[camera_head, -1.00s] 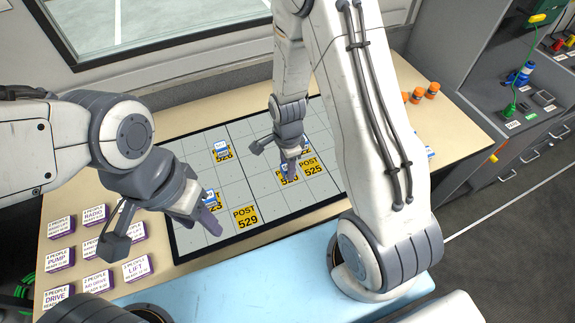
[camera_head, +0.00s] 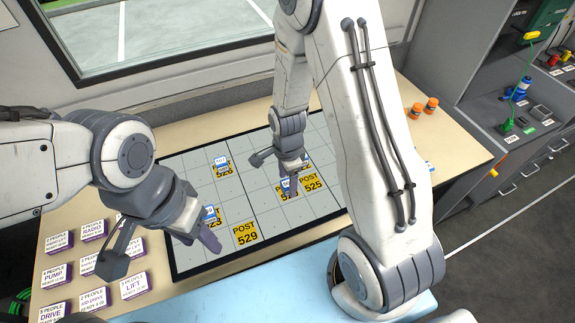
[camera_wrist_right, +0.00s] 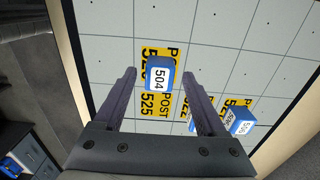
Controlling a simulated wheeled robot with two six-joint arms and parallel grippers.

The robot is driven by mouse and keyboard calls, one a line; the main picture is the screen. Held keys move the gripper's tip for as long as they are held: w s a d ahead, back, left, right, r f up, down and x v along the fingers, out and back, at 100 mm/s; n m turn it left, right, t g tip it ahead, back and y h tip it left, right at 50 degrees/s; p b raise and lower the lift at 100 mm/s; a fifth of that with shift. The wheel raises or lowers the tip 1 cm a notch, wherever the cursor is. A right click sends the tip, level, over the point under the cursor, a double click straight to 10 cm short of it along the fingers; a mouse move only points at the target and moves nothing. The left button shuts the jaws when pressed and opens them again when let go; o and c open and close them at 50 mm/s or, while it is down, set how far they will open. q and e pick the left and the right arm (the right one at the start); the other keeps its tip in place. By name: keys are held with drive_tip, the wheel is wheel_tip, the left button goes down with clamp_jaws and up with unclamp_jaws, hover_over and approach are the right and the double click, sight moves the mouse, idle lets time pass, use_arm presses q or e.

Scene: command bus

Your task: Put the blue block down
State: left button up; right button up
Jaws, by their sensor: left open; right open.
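In the right wrist view a blue block (camera_wrist_right: 159,75) with a white label reading 504 stands between my right gripper's fingers (camera_wrist_right: 159,77). There is a visible gap on both sides, and the fingers are open. Beneath it are yellow POST cards (camera_wrist_right: 165,104), one marked 525. In the head view the block (camera_head: 286,183) shows partly below my right gripper (camera_head: 292,178), over the yellow cards on the gridded board (camera_head: 264,203). My left gripper (camera_head: 200,240) is open and empty near the board's near left part, beside the POST 529 card (camera_head: 245,232).
Other blue blocks stand on yellow cards at the board's back left (camera_head: 221,161) and near left (camera_head: 211,213). In the right wrist view another blue block (camera_wrist_right: 239,121) is right of my fingers. Labelled boxes (camera_head: 93,229) fill the table's left; orange bottles (camera_head: 431,105) stand far right.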

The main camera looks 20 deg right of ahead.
sight(287, 183)
wheel_tip(287, 183, up, 10)
drive_tip(key=s+a+r+n, duration=0.5)
drive_tip(key=s+n, duration=0.4)
drive_tip(key=n, duration=0.3)
drive_tip(key=s+a+r+n+y, duration=0.1)
drive_tip(key=s+a+r+n, duration=0.4)
drive_tip(key=n, duration=0.8)
drive_tip(key=s+a, duration=0.2)
drive_tip(key=s, duration=0.2)
drive_tip(key=shift+a, duration=0.25)
